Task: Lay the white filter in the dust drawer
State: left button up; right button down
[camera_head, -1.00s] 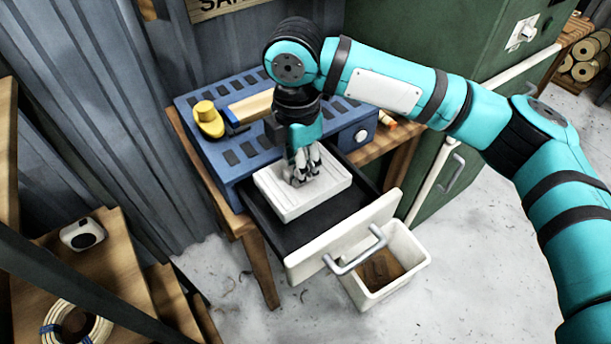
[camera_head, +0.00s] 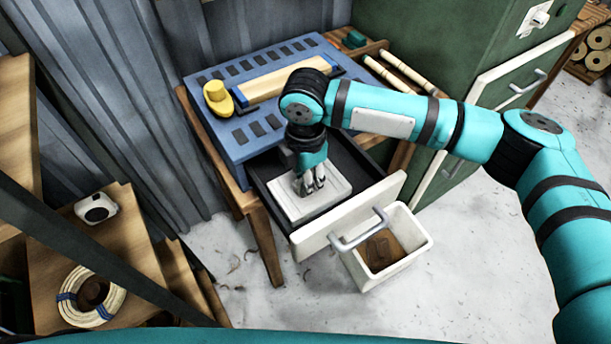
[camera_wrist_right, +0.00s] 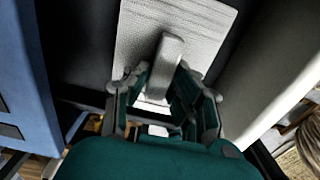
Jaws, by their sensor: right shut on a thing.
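The white filter (camera_head: 318,205) is a flat, pale block inside the open dust drawer (camera_head: 377,205), low between its walls. In the right wrist view the filter (camera_wrist_right: 205,30) has a textured top and a raised grey handle (camera_wrist_right: 166,62). My right gripper (camera_head: 311,184) points down from above and is shut on that handle; its fingers (camera_wrist_right: 163,92) lie on both sides of it. The drawer has a black interior, a cream front and a metal pull. Whether the filter's underside touches the drawer floor is hidden. My left gripper is out of view.
A cream bin (camera_head: 421,248) stands on the floor below the drawer front. A green cabinet (camera_head: 420,50) stands right. Wooden steps (camera_head: 95,250) are at left.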

jog(key=c, duration=1.5)
grip_release()
jog(key=o, duration=0.4)
jog(key=shift+c, duration=0.2)
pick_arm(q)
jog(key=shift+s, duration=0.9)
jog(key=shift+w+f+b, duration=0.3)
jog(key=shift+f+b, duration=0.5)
pick_arm(e)
notch_tip(320, 180, up, 12)
jog(key=shift+s, duration=0.1)
